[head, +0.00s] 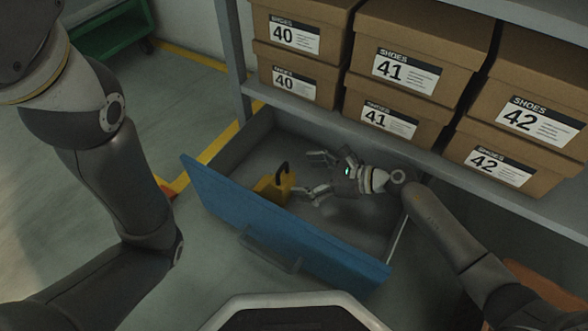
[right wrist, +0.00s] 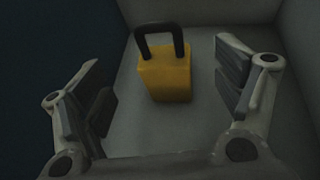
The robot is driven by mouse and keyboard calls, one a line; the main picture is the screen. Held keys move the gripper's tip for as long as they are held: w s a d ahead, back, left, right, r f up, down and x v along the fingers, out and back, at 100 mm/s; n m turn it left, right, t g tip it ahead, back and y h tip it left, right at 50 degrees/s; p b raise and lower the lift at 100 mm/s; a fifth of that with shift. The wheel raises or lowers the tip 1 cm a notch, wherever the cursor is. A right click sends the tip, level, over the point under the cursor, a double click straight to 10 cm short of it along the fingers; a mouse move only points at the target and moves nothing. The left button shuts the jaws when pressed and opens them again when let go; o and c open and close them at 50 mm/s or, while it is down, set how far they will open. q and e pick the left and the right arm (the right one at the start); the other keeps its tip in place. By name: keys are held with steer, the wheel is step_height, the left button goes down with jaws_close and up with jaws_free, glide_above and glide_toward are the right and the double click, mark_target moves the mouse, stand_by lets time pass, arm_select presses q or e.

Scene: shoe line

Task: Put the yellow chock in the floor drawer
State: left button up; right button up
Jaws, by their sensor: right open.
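The yellow chock (head: 268,188), with a black loop handle, is inside the open floor drawer (head: 285,227), near its left end behind the blue front. My right gripper (head: 304,173) is in the drawer to the right of the chock, with its fingers spread and pointing toward it. In the right wrist view the chock (right wrist: 166,78) stands on the drawer floor, beyond and between the open fingers (right wrist: 165,92), with nothing between the pads. My left arm comes in at the left of the head view, but its gripper is out of frame.
Shelves with brown shoe boxes (head: 405,70) stand above and behind the drawer; the shelf edge (head: 345,125) runs over its back. A green cart (head: 110,35) is at the far left. Yellow tape (head: 205,155) marks the floor. Floor left of the drawer is mostly clear.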

steer(key=shift+v, duration=0.9)
